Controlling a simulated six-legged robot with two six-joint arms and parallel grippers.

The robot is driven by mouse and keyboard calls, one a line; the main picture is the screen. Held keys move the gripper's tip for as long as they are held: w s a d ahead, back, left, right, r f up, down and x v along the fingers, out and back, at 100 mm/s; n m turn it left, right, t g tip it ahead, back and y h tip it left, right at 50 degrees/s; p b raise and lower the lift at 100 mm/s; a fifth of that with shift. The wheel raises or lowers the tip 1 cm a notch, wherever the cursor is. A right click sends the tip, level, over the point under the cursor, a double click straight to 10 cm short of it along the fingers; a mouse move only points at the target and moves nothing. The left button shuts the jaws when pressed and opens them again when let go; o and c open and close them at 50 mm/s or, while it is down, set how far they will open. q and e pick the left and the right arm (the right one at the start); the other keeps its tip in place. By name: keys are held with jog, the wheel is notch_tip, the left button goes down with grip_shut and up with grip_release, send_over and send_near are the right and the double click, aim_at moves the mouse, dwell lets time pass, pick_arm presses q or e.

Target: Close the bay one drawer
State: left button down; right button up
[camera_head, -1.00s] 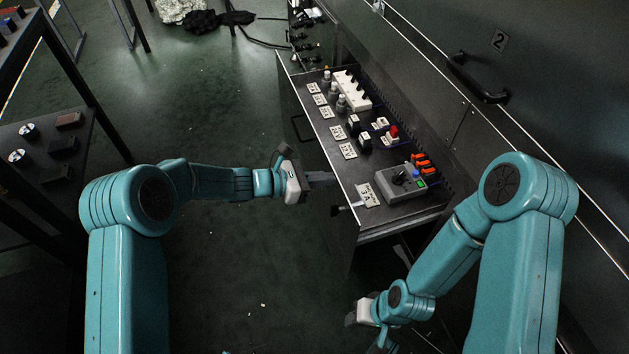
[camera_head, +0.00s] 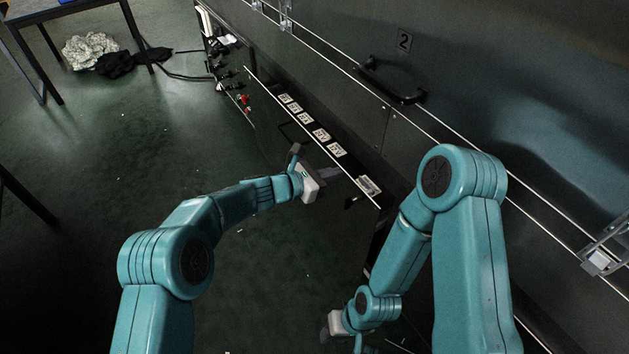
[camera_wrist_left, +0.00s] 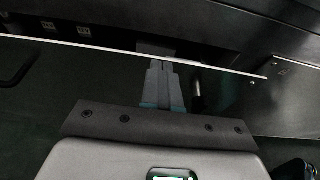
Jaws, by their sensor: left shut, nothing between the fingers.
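The drawer (camera_head: 312,134) is dark, with a pale top edge and a strip of white labels visible inside. It stands out from the cabinet by only a narrow strip. My left gripper (camera_head: 330,173) is shut and empty, its fingertips at the drawer's front near the top edge. In the left wrist view the shut fingers (camera_wrist_left: 162,70) reach up to the pale edge of the drawer front (camera_wrist_left: 110,85); I cannot tell whether they touch it. My right gripper (camera_head: 328,328) hangs low, clear of the drawer; its fingers are too unclear to read.
The dark dryer wall (camera_head: 480,60) with a black handle (camera_head: 393,82) and a "2" plate (camera_head: 404,41) rises behind the drawer. The green floor at left is mostly clear.

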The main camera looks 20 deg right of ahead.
pick_arm(q)
jog(key=shift+w+d, duration=0.15)
jog(key=shift+d, duration=0.55)
jog(key=shift+a, duration=0.1)
